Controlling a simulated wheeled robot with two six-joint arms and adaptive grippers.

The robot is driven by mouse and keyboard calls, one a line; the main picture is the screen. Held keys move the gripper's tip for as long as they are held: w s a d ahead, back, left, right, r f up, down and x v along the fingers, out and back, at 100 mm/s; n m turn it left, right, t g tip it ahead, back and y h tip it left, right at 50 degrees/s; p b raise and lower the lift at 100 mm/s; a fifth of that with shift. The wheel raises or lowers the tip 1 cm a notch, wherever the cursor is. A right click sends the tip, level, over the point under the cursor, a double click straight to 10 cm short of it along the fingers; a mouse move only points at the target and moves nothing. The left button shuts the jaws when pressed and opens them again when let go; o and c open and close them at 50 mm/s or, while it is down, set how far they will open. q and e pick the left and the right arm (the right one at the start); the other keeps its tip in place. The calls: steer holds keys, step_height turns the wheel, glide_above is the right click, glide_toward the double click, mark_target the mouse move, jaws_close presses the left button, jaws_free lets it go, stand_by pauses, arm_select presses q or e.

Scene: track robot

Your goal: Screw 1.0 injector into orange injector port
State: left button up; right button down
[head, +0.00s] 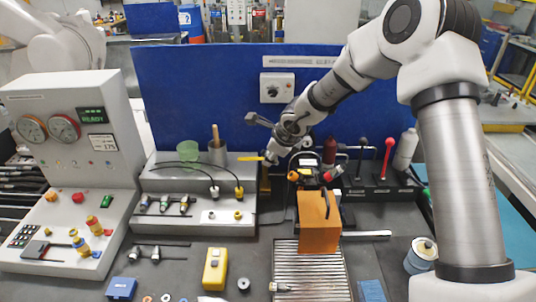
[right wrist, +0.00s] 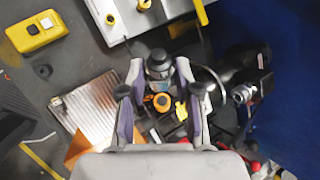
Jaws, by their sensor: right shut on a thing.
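My right gripper (head: 277,152) is over the cluttered fixture behind the orange block. In the right wrist view its two fingers (right wrist: 160,78) are closed around a dark, grey-banded injector (right wrist: 158,64). No 1.0 mark is readable on it. An orange ring (right wrist: 162,101), which looks like the orange injector port, shows between the fingers just beside the injector in the picture. I cannot tell whether they touch. In the head view the held injector is hidden or too small to make out. My left gripper is out of view.
The orange block (head: 319,225) stands at the ribbed metal tray (head: 310,275). A grey stepped bench (head: 160,183) holds several small injectors. A yellow meter (head: 215,268) lies in front. A blue panel (head: 200,90) closes off the back. A tin (head: 420,254) stands at the right.

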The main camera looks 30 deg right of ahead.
arm_select(q)
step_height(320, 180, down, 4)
steer(key=b, duration=0.3)
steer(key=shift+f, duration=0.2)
arm_select(e)
steer(key=d+f, duration=0.1)
steer(key=s+d+f, duration=0.1)
steer(key=f, duration=0.1)
steer(key=shift+s+d+f, duration=0.2)
steer(key=shift+s+d, duration=0.05)
steer(key=shift+d, duration=0.15)
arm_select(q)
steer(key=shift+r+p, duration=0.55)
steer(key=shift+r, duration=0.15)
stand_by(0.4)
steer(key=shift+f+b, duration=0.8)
arm_select(e)
steer(key=shift+s+d+f, duration=0.4)
steer(key=shift+d+f, duration=0.2)
steer(key=shift+f, duration=0.15)
steer(key=c, duration=0.7)
jaws_free()
